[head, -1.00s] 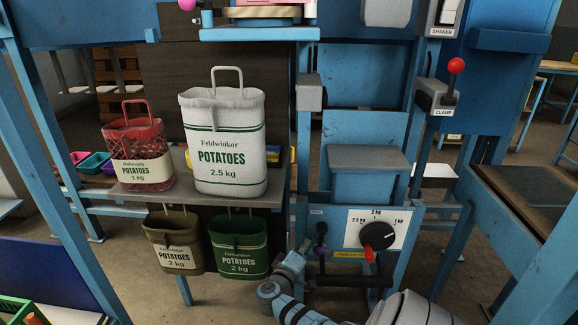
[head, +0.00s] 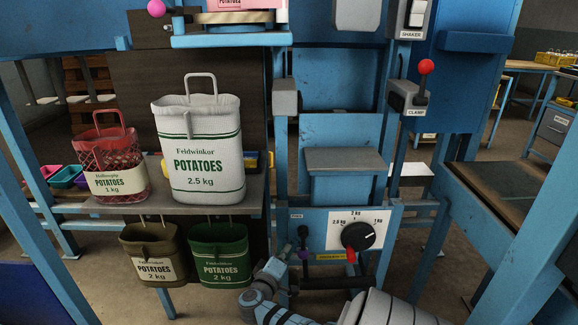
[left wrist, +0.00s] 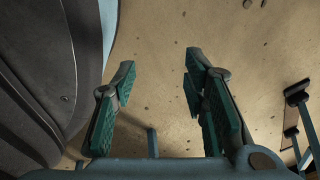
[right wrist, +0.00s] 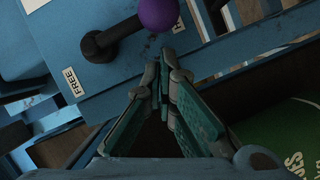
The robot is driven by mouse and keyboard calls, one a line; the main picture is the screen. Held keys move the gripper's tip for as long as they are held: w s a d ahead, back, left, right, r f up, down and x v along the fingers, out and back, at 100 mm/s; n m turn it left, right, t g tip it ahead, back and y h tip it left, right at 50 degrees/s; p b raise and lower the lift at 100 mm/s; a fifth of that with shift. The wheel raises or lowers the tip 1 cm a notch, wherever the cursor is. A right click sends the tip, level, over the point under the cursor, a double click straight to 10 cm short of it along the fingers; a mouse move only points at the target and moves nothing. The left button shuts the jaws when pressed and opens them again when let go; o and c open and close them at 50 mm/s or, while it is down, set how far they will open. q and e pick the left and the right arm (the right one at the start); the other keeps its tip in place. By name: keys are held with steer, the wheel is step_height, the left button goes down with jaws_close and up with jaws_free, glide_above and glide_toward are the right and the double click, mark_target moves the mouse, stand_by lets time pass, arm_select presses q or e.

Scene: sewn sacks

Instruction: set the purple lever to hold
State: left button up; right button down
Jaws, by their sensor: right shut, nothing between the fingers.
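The purple lever (head: 303,244) sits on the blue frame left of the white dial plate. In the right wrist view, its purple ball (right wrist: 158,13) is on a black arm, whose pivot is beside a FREE label (right wrist: 72,85). In the head view the ball end points down, away from that label. No hold label is readable. My right gripper (right wrist: 165,62) is shut and empty, its tips a little short of the ball and apart from it. In the head view it is low, just left of the lever. My left gripper (left wrist: 158,72) is open and empty over bare floor.
The dial (head: 358,236) with a red pointer is right of the lever. A green sack (head: 220,254) and an olive sack (head: 153,254) hang to the left, below a shelf (head: 215,204) with a white sack (head: 199,150) and a red sack (head: 109,168). A red-ball clamp lever (head: 426,67) is higher up.

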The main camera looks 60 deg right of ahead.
arm_select(q)
steer(key=shift+s+r+p, duration=0.35)
steer(key=shift+r+p, duration=0.2)
steer(key=shift+p, duration=0.1)
steer(key=shift+s+r+p, duration=0.3)
steer(key=shift+r+p, duration=0.2)
steer(key=shift+p, duration=0.1)
arm_select(e)
steer(key=w+a+r, duration=0.1)
steer(key=a+r, duration=0.1)
steer(key=a, duration=0.9)
steer(key=shift+w+r, duration=0.15)
steer(key=shift+w, duration=0.05)
steer(key=shift+d, duration=0.1)
